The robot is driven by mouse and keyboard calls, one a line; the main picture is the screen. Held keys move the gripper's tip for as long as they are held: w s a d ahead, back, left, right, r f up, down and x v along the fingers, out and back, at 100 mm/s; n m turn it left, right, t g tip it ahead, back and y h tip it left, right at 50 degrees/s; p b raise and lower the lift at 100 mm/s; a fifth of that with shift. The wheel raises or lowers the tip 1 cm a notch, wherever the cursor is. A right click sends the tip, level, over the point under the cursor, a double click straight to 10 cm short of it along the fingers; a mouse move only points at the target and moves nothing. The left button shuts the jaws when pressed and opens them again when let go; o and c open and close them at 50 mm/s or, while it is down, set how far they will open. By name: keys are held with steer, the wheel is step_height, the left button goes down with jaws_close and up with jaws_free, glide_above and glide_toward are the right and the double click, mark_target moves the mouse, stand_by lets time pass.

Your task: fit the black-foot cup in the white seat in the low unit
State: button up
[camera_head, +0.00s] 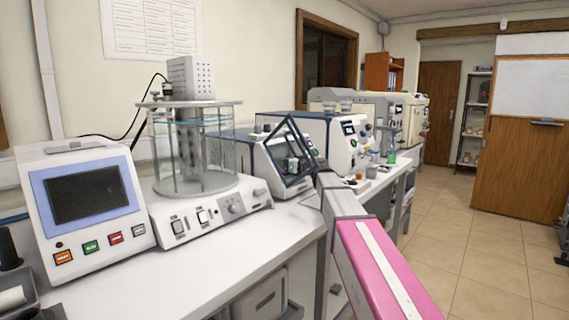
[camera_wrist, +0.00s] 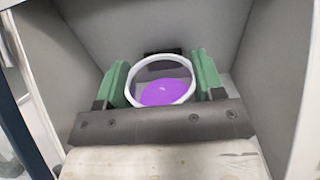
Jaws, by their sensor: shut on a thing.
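My gripper (camera_wrist: 161,80) has two green fingers, one on each side of a round cup (camera_wrist: 163,92), and is shut on it. The cup looks upright, with a pale round rim and purple contents inside. Its black foot is hidden below. In the wrist view the cup is between the grey walls of the low unit's recess. In the head view my arm reaches to the low unit (camera_head: 246,152), a white and blue box with a dark-framed raised lid. I cannot make out the white seat, nor whether the cup touches it.
Grey walls (camera_wrist: 268,68) stand close on both sides of the gripper. A small black piece (camera_wrist: 163,53) shows behind the cup. A glass bath (camera_head: 190,150) stands left of the low unit, and a larger white machine (camera_head: 338,140) beyond it. Floor (camera_head: 475,250) to the right is clear.

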steer(key=shift+f, duration=0.15)
steer(key=shift+f, duration=0.6)
stand_by(0.3)
steer(key=o, duration=1)
steer(key=shift+o, duration=0.2)
steer(key=shift+s+d, duration=0.1)
steer(key=v, duration=1)
steer(key=shift+s+d, duration=0.2)
steer(key=shift+d, duration=0.1)
